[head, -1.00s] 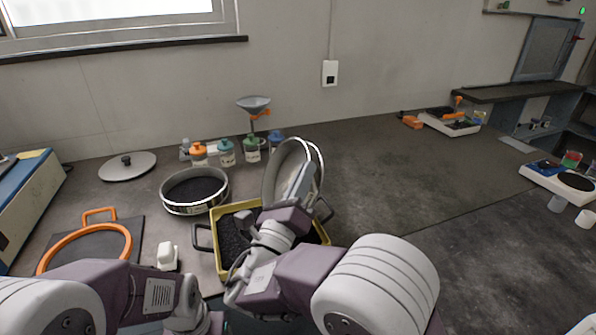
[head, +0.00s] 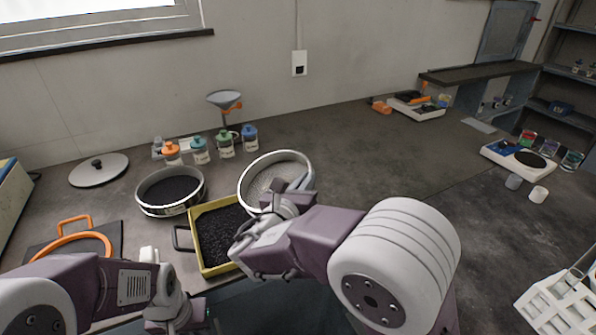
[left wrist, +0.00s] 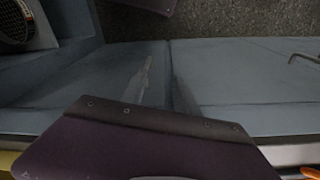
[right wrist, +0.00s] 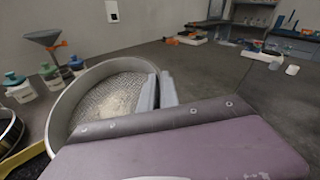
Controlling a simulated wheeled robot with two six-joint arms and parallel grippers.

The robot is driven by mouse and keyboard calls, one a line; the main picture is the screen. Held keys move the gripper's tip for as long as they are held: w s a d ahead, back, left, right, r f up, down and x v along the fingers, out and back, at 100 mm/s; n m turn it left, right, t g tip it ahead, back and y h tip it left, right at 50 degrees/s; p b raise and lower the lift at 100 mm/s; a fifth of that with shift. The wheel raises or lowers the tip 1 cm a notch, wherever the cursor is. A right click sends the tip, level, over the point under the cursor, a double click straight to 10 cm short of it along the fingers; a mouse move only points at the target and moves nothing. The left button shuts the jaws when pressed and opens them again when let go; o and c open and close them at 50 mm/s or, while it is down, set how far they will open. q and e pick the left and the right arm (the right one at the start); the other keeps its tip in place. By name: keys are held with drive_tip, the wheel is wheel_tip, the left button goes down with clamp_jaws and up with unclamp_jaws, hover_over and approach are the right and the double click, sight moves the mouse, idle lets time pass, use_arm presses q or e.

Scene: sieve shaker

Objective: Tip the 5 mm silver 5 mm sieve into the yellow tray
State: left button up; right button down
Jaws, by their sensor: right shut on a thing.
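The silver sieve (head: 272,172) is round, with a mesh floor and a pale patch on it. My right gripper (head: 296,190) is shut on its right-hand rim and holds it at the tray's far right corner, tilted only a little. It also fills the left of the right wrist view (right wrist: 95,100), between the fingers (right wrist: 157,92). The yellow tray (head: 206,270) lies on the bench with dark granules inside; my right arm covers its right side. My left gripper (left wrist: 163,80) is open and empty, low in front of the bench; its fingers are hidden in the head view.
Another sieve holding dark granules (head: 170,205) stands left of the tray. Behind are capped bottles (head: 225,148) and a funnel (head: 224,99). A lid (head: 98,170) and an orange ring (head: 75,240) lie left. The bench centre right is clear; a scale (head: 518,157) stands beyond.

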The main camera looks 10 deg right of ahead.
drive_tip(key=shift+f, duration=0.15)
drive_tip(key=shift+d, duration=0.1)
drive_tip(key=f+m+g+y, duration=0.1)
drive_tip(key=d+f+m+g+y, duration=0.1)
drive_tip(key=f, duration=0.1)
drive_tip(key=shift+w+p, duration=0.2)
drive_tip(key=shift+p, duration=0.15)
drive_tip(key=shift+f, duration=0.3)
